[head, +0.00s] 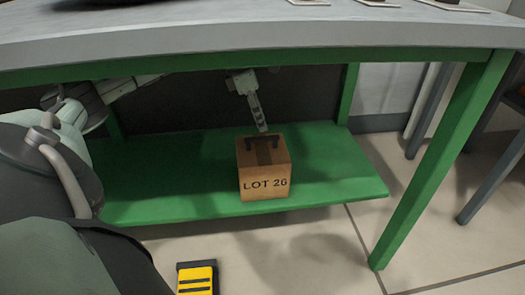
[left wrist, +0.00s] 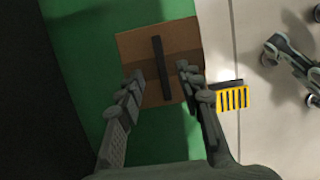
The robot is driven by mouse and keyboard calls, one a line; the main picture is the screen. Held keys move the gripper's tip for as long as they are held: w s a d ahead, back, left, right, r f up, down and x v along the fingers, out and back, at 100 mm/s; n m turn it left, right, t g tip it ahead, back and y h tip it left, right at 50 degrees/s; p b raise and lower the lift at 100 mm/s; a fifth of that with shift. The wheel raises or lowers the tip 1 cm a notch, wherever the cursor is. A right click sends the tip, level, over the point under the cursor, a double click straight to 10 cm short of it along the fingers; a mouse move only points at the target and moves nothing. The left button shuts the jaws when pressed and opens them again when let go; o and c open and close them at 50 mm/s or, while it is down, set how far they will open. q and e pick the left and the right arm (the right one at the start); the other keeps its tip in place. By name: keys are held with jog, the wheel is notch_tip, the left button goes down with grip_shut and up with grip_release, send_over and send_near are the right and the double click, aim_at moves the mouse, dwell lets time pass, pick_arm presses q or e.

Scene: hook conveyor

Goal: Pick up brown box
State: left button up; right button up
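The brown box (head: 264,177), marked "LOT 26", sits upright on the green lower shelf (head: 335,180) under the table. It has a dark handle (head: 263,144) on top. My left gripper (head: 262,128) reaches in under the table from the left and is just above the box top. In the left wrist view the box (left wrist: 127,46) lies ahead of the left gripper (left wrist: 160,78), whose fingers are spread on either side of the dark handle (left wrist: 161,68). Whether they touch the box top, I cannot tell. My right gripper is not in view.
The grey tabletop (head: 250,28) hangs above the shelf, with a green front rail and a green leg (head: 440,160) at the right. A yellow and black striped object (head: 197,278) is on the floor in front. Open tiled floor (head: 320,250) lies before the shelf.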

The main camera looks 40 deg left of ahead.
aim_at(261, 137)
pick_arm(q)
jog(key=shift+a+f, duration=0.3)
jog(key=shift+f, duration=0.05)
jog(key=x, duration=0.2)
jog(key=b+x, duration=0.1)
jog(key=x, duration=0.1)
jog(key=s+b+x, duration=0.1)
jog(key=x, duration=0.2)
jog(key=shift+f, duration=0.15)
jog(key=shift+a, duration=0.1)
grip_shut()
